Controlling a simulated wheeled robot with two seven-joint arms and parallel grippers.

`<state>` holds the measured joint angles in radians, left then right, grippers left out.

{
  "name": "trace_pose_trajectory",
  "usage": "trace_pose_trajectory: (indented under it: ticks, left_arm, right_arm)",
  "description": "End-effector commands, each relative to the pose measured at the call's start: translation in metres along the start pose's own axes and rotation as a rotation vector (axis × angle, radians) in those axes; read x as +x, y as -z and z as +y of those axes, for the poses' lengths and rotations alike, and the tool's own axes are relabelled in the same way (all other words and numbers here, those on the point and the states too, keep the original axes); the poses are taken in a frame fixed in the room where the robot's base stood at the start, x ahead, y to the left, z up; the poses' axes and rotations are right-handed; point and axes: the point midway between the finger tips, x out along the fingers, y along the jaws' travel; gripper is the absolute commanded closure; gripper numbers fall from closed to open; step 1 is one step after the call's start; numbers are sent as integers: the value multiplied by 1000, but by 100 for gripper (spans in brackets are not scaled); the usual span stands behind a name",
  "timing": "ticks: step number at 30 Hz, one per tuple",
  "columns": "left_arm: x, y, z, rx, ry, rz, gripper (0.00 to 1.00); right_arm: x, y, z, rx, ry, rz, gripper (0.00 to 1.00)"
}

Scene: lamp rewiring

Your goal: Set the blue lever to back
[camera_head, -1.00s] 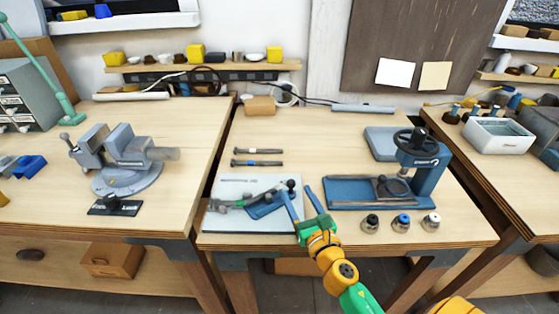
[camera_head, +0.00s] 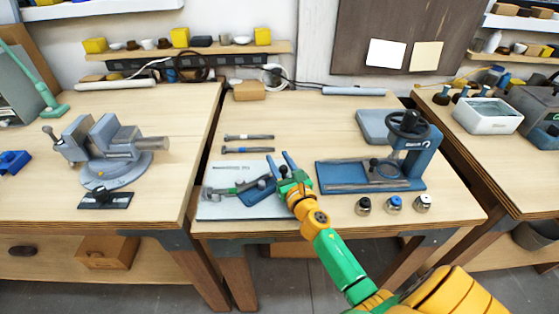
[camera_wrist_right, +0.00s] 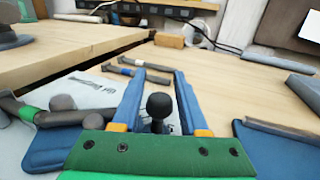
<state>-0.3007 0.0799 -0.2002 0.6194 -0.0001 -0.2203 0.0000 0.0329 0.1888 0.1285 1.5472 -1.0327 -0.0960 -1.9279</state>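A white plate (camera_head: 222,208) lies on the middle bench with a blue block (camera_head: 260,191) on it. A black ball knob, which looks like the lever's end, stands upright between my fingers in the right wrist view (camera_wrist_right: 160,105). The knob's stem and the lever's foot are mostly hidden by my gripper. My right gripper (camera_head: 278,158) is open, its two blue fingers on either side of the knob with a visible gap. Its fingertips also show in the right wrist view (camera_wrist_right: 159,76). My left gripper is not in view.
A grey wrench-like tool (camera_head: 236,186) lies on the plate left of the block. A blue press (camera_head: 412,165) stands to the right, with small knobs (camera_head: 394,204) in front. Two dark tools (camera_head: 248,137) lie behind the plate. A grey vise (camera_head: 108,145) sits on the left bench.

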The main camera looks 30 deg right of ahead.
Motion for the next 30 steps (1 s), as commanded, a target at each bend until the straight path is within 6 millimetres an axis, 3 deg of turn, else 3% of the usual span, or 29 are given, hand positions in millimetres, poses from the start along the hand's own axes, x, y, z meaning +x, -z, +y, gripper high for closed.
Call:
trace_pose_trajectory:
  ticks: [1,4,30]
  left_arm:
    - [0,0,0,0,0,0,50]
    - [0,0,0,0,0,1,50]
    - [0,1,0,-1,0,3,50]
  right_arm:
    - [0,0,0,0,0,0,73]
    - [0,0,0,0,0,0,100]
    - [0,0,0,0,0,1,100]
